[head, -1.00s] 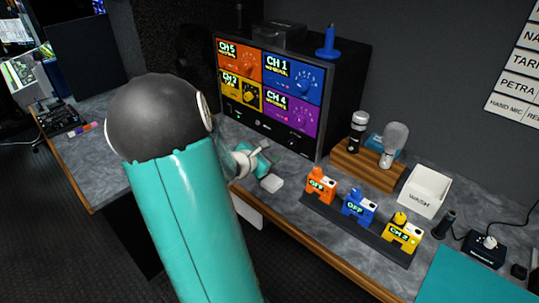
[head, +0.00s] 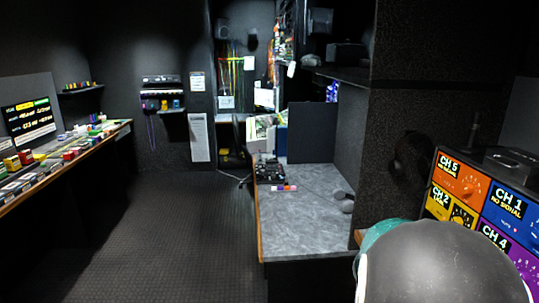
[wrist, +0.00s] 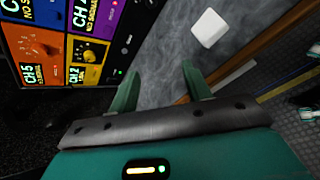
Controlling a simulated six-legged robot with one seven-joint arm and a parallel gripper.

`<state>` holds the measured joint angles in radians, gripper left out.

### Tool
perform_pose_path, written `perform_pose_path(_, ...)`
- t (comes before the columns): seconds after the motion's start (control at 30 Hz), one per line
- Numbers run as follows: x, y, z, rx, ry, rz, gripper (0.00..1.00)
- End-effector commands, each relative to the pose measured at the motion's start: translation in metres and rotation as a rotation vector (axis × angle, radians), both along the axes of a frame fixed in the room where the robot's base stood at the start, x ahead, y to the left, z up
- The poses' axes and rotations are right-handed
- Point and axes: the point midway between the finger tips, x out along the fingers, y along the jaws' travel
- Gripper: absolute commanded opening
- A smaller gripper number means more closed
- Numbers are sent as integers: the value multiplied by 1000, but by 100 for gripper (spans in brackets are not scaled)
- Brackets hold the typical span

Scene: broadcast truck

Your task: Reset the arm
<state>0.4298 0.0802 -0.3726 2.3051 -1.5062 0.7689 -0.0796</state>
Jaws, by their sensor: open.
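My gripper (wrist: 160,90) shows in the wrist view with its two green fingers apart and nothing between them. It is over the grey desk top, beside the monitor (wrist: 75,40) with its coloured channel tiles. A small white block (wrist: 208,28) lies on the desk beyond the fingertips. In the head view my arm's dark rounded joint and teal shell fill the lower right corner, and the gripper itself is out of sight there. The same monitor (head: 488,205) is partly hidden behind my arm.
A grey desk (head: 300,225) with a dark keypad (head: 268,170) and coloured markers (head: 284,188) stands ahead. A long console (head: 60,160) runs along the left wall. The dark floor (head: 185,220) between them is clear. A dark partition (head: 410,100) rises at right.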

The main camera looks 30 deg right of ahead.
Motion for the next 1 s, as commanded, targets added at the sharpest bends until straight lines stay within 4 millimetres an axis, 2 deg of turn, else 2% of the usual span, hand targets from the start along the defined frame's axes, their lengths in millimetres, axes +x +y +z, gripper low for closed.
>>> perform_pose_path(0.03,13,25,10,28,-97,-16,49)
perform_pose_path(0.1,27,61,17,84,-219,-49,49)
perform_pose_path(0.17,37,92,23,141,-316,-73,49)
perform_pose_path(0.33,59,187,40,342,-564,-129,49)
perform_pose_path(0.47,66,265,53,532,-716,-157,49)
perform_pose_path(0.5,66,290,57,596,-754,-165,49)
perform_pose_path(0.6,62,348,69,758,-833,-178,49)
perform_pose_path(0.7,54,395,78,893,-875,-188,49)
perform_pose_path(0.83,46,428,86,998,-898,-198,49)
perform_pose_path(1.0,44,436,87,1024,-901,-204,49)
